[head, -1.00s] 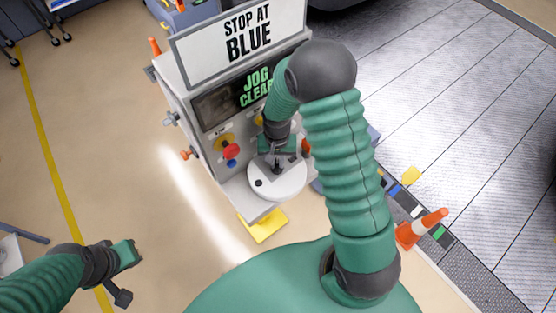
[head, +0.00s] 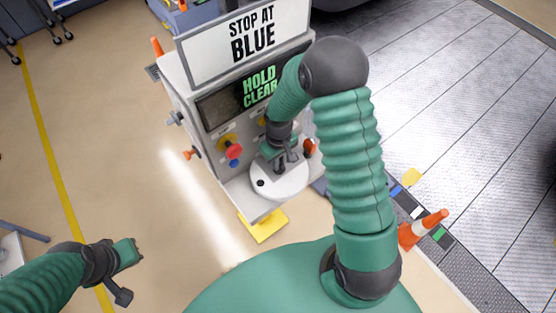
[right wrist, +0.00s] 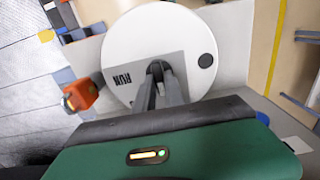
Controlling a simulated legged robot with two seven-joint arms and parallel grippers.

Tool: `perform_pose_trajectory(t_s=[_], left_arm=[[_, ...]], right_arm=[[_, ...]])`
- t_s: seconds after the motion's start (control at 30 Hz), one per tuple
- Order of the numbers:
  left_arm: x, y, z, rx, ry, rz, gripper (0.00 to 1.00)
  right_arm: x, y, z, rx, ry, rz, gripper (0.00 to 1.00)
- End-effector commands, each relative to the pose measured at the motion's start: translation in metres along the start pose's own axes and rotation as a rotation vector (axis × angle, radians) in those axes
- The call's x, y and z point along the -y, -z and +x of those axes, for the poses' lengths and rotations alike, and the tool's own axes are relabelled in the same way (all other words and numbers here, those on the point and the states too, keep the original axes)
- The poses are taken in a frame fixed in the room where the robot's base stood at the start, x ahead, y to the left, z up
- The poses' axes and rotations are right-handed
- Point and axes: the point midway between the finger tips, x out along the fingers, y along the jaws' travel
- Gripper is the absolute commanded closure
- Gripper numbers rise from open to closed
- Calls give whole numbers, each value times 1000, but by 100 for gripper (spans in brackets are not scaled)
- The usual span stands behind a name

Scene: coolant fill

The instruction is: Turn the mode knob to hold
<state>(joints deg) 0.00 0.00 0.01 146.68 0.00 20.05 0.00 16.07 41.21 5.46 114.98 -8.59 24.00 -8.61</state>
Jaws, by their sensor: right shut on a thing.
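The coolant machine (head: 190,130) stands ahead of me, and its display (head: 258,86) reads HOLD CLEAR. My right gripper (head: 288,160) is low at the machine's front, over a round white disc (head: 280,184). The right wrist view shows its two dark fingers (right wrist: 158,80) close together beside a grey plate (right wrist: 125,82) lettered RUN. They are shut on the mode knob, which is mostly hidden by the fingers. My left gripper (head: 128,253) hangs over bare floor, far from the machine; its jaw gap is unclear.
A sign (head: 250,43) above reads STOP AT BLUE. A red button (head: 234,151) is left of my right gripper, and an orange handle (head: 309,148) is close on its right. A yellow step (head: 264,226) lies below.

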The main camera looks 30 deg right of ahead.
Motion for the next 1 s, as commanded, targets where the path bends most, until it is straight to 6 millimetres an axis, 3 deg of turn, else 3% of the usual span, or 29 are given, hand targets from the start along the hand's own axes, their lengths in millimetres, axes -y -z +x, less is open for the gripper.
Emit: perform_pose_trajectory(t_s=[0.47,0.5,0.67,1.0], left_arm=[[0,0,-1,0,0,0,100],[0,0,-1,0,0,0,100],[0,0,-1,0,0,0,100],[0,0,0,0,0,0,100]], right_arm=[[-2,-1,-1,3,-3,-17,100],[-2,-1,-1,3,-3,-17,85],[-2,-1,-1,3,-2,-16,65],[-1,1,-2,2,-2,-15,65]])
